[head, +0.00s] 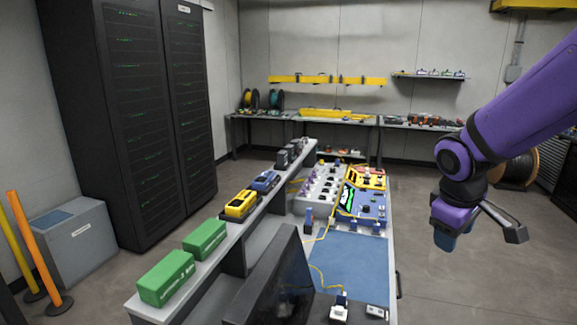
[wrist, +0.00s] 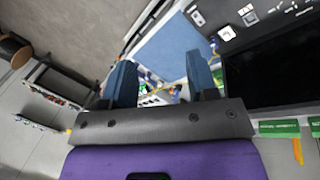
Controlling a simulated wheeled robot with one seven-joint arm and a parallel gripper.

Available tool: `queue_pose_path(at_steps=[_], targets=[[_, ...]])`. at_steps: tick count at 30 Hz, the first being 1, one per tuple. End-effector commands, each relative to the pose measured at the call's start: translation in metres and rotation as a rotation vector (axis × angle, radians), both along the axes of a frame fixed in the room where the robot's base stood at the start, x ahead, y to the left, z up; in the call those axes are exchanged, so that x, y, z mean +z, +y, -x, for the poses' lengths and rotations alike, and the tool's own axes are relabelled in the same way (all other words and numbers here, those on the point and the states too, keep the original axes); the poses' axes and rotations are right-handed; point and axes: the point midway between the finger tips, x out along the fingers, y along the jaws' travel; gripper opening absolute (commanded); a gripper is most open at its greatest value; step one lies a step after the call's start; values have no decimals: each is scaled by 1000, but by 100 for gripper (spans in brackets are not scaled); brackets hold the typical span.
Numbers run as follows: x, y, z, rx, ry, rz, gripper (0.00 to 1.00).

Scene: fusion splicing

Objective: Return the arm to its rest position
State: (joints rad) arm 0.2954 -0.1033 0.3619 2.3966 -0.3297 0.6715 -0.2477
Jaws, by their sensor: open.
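My purple arm reaches in from the right of the head view. My gripper (head: 447,243) hangs in the air to the right of the workbench, clear of it and over the floor. In the wrist view my gripper (wrist: 160,75) shows two blue fingers spread apart with nothing between them. The workbench with its blue mat (head: 350,268) lies to the left of the gripper. The blue splicer (head: 362,205) with a lit green screen sits on the bench, with yellow fibre running from it.
A dark monitor (head: 270,285) stands at the bench front. Green boxes (head: 166,277) and yellow and blue devices line the raised shelf. Server racks (head: 140,110) stand at left. A back bench (head: 340,121) runs along the wall. The floor right of the workbench is open.

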Motion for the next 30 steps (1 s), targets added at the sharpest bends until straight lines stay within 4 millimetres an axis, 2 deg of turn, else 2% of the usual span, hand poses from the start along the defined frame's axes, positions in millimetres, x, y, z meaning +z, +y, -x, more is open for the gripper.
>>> queue_pose_path(at_steps=[1, 6, 15, 21, 24, 30], targets=[[12, 1, 10, -32, -27, -3, 53], [46, 2, 43, -154, -103, -44, 53], [90, 7, 109, -343, -229, -193, 53], [106, 10, 147, -432, -285, -320, 53], [109, 11, 159, -457, -297, -366, 53], [111, 11, 169, -478, -305, -404, 53]])
